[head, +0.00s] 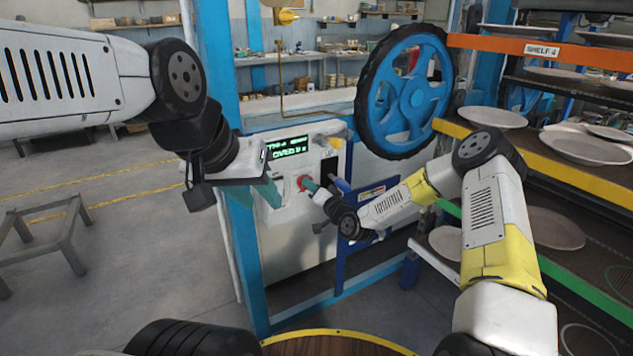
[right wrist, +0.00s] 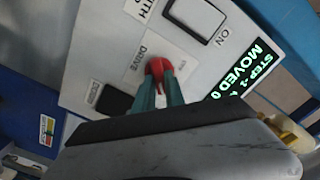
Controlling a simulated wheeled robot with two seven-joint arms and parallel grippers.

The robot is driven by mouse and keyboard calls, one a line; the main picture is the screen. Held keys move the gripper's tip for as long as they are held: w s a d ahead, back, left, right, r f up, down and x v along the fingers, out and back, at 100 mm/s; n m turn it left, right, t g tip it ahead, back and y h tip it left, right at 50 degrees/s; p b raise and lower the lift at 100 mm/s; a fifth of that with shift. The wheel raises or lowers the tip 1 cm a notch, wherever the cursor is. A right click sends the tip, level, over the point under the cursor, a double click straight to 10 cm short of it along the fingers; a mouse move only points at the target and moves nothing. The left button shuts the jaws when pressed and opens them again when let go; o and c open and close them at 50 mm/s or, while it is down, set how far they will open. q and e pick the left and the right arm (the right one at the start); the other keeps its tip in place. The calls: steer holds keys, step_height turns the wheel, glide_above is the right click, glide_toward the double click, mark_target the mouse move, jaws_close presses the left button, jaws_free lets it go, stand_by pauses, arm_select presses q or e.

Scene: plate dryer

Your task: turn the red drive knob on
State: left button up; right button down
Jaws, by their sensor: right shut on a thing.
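The red drive knob (right wrist: 157,68) sits on a light panel beside the label DRIVE. In the right wrist view, the teal fingers of my right gripper (right wrist: 159,82) are shut on the knob from both sides. In the head view the knob (head: 302,183) shows as a small red spot on the white control panel (head: 275,215), with my right gripper (head: 310,186) reaching it from the right. My left gripper (head: 268,188) is at the left side of the panel, its teal fingers seen from the side. I cannot tell whether it is open.
A green-lit display (head: 289,147) is above the knob. A large blue wheel (head: 404,92) stands to the upper right. Racks with plates (head: 585,147) fill the right. The floor at left is mostly open around a low metal frame (head: 45,232).

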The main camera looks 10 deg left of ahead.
steer(key=c, duration=1.4)
jaws_free()
steer(key=v, duration=0.8)
steer(key=shift+w+r, duration=0.1)
